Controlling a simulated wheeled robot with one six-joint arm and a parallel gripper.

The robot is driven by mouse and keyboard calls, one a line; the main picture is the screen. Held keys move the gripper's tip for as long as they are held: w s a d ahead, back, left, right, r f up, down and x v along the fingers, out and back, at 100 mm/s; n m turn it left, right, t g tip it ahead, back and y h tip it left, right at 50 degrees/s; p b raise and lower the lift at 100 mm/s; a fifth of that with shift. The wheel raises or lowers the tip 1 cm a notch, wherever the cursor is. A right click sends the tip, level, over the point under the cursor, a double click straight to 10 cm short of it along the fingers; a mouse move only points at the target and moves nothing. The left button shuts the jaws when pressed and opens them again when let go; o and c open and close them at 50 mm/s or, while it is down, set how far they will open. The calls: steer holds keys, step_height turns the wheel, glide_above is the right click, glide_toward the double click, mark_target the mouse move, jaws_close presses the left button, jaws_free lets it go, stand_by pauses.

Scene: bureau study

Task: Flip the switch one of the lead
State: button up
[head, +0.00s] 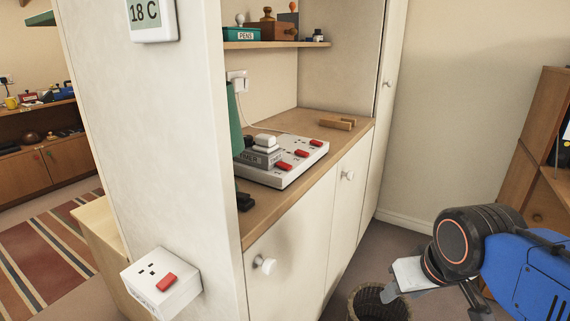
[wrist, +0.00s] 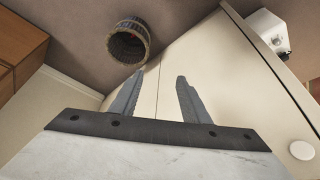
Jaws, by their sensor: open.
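The white extension lead (head: 290,172) lies on the wooden counter of the built-in cupboard in the head view. Red switches (head: 301,153) sit in a row along its near right side; I cannot read which is number one. A grey timer (head: 262,158) and a white plug (head: 265,140) are at its left part. My gripper (head: 432,296) is at the lower right, well apart from the lead and lower than the counter. In the wrist view its two fingers (wrist: 158,92) are spread with nothing between them.
A white socket box (head: 160,285) with a red switch is on the near panel end. A wooden block (head: 337,124) lies behind the lead. A green object (head: 235,120) stands left of it. A wicker bin (head: 378,302) is on the floor near my gripper. White doors with knobs (head: 264,265) are below the counter.

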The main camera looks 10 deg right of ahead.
steer(key=shift+w+r, duration=0.1)
steer(key=shift+r, duration=0.05)
steer(key=c, duration=0.7)
steer(key=w+a+r+m, duration=0.1)
steer(key=w+a+r, duration=0.1)
steer(key=w+r, duration=0.2)
steer(key=w+a+r+m+g, duration=0.1)
steer(key=w+a+r, duration=0.2)
steer(key=r, duration=0.6)
steer(key=w+a+r+m+y, duration=0.1)
steer(key=w+a+r, duration=0.1)
steer(key=w+r, duration=0.4)
steer(key=shift+a+r+m+g, duration=0.3)
steer(key=shift+r+m+g, duration=0.1)
steer(key=shift+r, duration=0.45)
jaws_close()
steer(key=w+a+r+m+g, duration=0.1)
steer(key=w+a+r+m, duration=0.1)
steer(key=w+a+r, duration=0.3)
steer(key=w+a+r+m+g, duration=0.1)
steer(key=w+a+r, duration=0.4)
steer(key=r, duration=0.5)
steer(key=shift+w+a+m, duration=0.15)
steer(key=shift+a+m, duration=0.25)
steer(key=shift+a, duration=1)
